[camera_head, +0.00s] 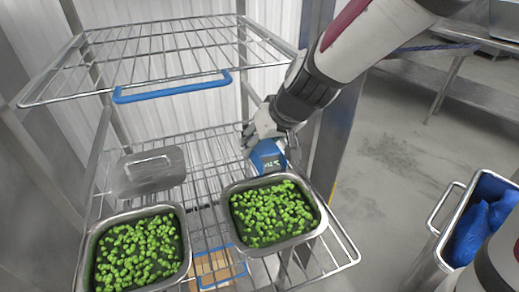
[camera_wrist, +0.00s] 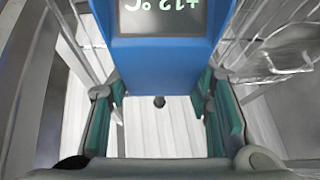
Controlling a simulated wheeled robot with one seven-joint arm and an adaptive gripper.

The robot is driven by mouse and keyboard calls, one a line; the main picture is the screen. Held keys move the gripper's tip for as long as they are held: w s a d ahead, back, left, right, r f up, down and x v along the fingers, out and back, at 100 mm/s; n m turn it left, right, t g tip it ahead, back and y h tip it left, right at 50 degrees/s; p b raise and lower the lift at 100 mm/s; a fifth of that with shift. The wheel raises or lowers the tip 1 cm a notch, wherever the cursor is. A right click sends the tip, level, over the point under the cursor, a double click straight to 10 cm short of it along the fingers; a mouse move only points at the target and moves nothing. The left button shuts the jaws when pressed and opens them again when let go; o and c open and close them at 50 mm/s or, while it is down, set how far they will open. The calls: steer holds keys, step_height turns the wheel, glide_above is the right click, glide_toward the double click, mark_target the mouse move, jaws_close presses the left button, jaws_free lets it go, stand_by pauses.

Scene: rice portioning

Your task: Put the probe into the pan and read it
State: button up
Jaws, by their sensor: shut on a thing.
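The probe (camera_head: 267,156) is a blue handheld unit with a dark display, upright at the back edge of the right pan (camera_head: 320,222). In the wrist view the probe (camera_wrist: 165,55) is between the teal finger pads; its display, upside down and partly cut off, seems to read +12 °C. My gripper (camera_head: 264,140) is shut on the probe; its fingers also show in the wrist view (camera_wrist: 165,105). The right pan and the left pan (camera_head: 186,235) are metal and full of green pieces. Whether the probe's tip is in the food is hidden.
Both pans stand on a wire shelf (camera_head: 208,165), with a clear lidded container (camera_head: 148,172) at the back left. An upper wire shelf (camera_head: 165,55) with a blue front handle hangs above. A metal bin with blue bags (camera_head: 487,215) stands at the right.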

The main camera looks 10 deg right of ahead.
step_height(320, 180, up, 10)
steer(key=shift+f, duration=0.15)
step_height(320, 180, up, 7)
steer(key=p, duration=0.4)
steer(key=shift+w+f, duration=0.1)
steer(key=s+r+p, duration=0.5)
steer(key=shift+s+r, duration=0.15)
jaws_close()
